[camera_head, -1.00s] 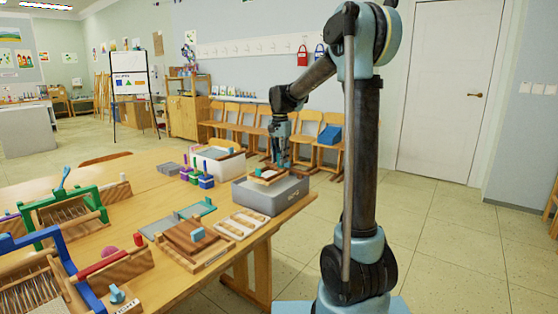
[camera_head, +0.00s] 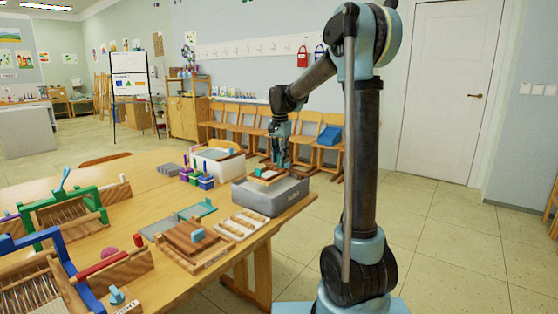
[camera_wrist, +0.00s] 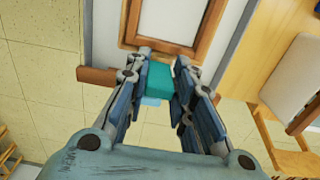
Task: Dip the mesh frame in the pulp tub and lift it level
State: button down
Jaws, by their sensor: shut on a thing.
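The mesh frame (camera_head: 268,175) is a small wooden frame over the grey pulp tub (camera_head: 262,200), which stands near the table's right end. In the wrist view the wooden frame (camera_wrist: 180,49) lies ahead of the fingers, with a pale panel inside it. My gripper (camera_head: 281,163) is above the tub and shut on the teal handle (camera_wrist: 159,82) at the frame's near side. The frame looks roughly level. I cannot tell whether it touches the tub's contents or hangs above them.
A white bin (camera_head: 217,160) stands behind the tub, with purple and green stamps (camera_head: 202,180) beside it. A slatted wooden rack (camera_head: 241,224) and a wooden press (camera_head: 192,238) lie in front. Looms fill the table's left side. Chairs line the back wall.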

jog(key=shift+r, duration=2.4)
